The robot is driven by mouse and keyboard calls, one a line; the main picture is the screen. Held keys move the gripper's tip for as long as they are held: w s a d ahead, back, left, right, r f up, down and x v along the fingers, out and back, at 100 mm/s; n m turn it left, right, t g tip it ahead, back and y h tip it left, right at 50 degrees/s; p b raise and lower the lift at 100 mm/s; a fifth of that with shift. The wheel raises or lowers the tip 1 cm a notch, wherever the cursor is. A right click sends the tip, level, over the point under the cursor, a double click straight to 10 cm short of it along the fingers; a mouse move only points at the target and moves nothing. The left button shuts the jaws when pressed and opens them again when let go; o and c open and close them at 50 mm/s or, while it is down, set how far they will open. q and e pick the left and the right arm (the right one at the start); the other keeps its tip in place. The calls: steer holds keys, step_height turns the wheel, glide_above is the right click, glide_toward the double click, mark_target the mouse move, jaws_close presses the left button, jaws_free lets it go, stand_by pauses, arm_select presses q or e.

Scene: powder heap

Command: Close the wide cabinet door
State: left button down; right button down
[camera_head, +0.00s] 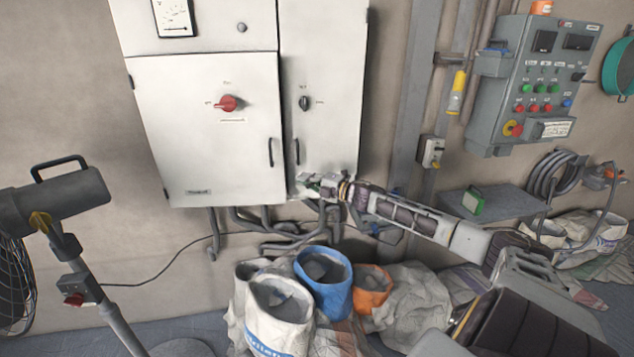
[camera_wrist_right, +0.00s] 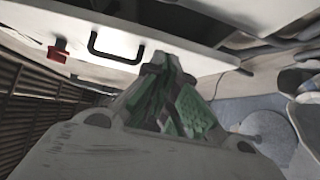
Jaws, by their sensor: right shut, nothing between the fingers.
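The wide cabinet door (camera_head: 205,130) is the pale left-hand door with a red rotary knob (camera_head: 228,103) and a black handle (camera_head: 271,152) near its right edge. It looks about flush with the cabinet, but I cannot tell whether a small gap is left. My right gripper (camera_head: 318,186) is shut and empty near the bottom of the narrow door (camera_head: 330,85), right of the wide door's lower corner. In the right wrist view, the gripper's green-padded fingers (camera_wrist_right: 173,62) meet close to a pale door panel with a black handle (camera_wrist_right: 117,47); contact is unclear. My left gripper is out of view.
Bags (camera_head: 278,310), a blue bucket (camera_head: 323,280) and an orange one (camera_head: 371,288) stand below the cabinet. A lamp-like device on a stand (camera_head: 60,205) is at left. A grey control box (camera_head: 535,85) hangs at right. Cables hang under the cabinet.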

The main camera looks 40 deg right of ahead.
steer(key=shift+s+d, duration=1.25)
steer(key=shift+s, duration=0.3)
steer(key=shift+r, duration=0.1)
